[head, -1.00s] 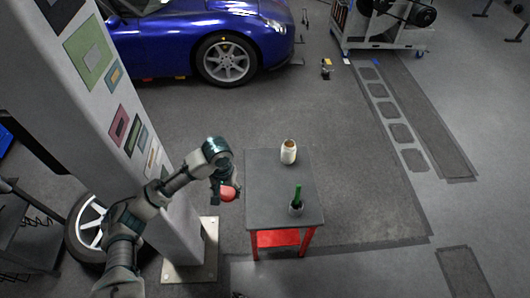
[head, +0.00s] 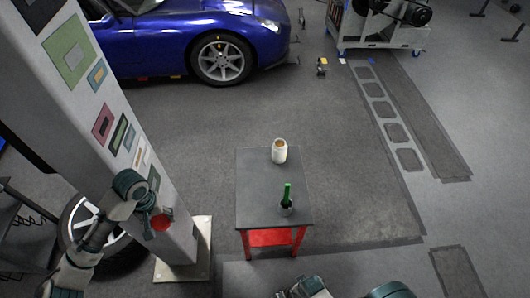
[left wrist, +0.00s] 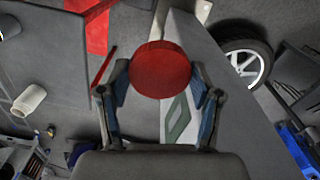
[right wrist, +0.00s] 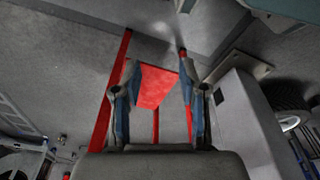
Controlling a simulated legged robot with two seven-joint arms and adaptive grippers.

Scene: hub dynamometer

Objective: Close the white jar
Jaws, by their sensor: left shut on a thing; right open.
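The white jar (head: 279,153) stands upright on the dark grey top of a small red-framed table (head: 255,190), near its far edge. Its top shows a brownish opening with no lid on it. The jar also shows in the left wrist view (left wrist: 30,98). My left gripper (head: 160,218) is shut on a round red lid (left wrist: 162,68), held in the air left of the table, apart from the jar and in front of the pillar. My right gripper (right wrist: 158,85) is open and empty, with the red lower shelf of the table seen beyond its fingers.
A dark cup holding a green thing (head: 287,198) stands on the table nearer me. A pale pillar (head: 125,140) and a wheel (head: 82,225) are at the left. A blue car (head: 185,40) and a wheeled machine (head: 380,25) stand behind. The floor right of the table is clear.

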